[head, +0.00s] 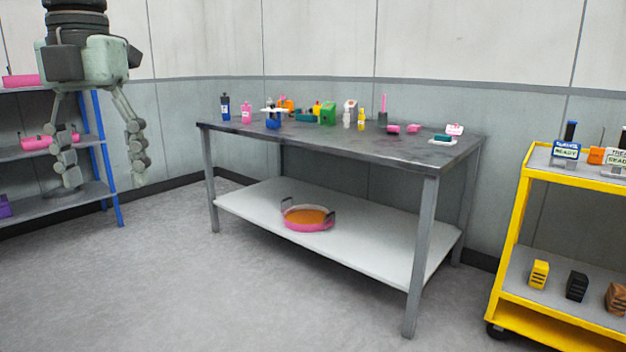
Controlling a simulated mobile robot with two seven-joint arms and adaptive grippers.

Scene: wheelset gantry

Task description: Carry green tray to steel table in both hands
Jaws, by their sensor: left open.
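The steel table (340,142) stands in the middle of the head view, with a dark grey top and a pale lower shelf. No green tray can be made out in this view. My left gripper (103,182) hangs at the upper left with its fingers pointing down and spread apart. It is open, with nothing between the fingers, in front of the shelf rack and left of the table. My right gripper is not in view.
A pink two-handled pan (308,225) sits on the lower shelf. A blue-post rack (104,150) stands left, a yellow cart (507,245) right. The floor ahead is free.

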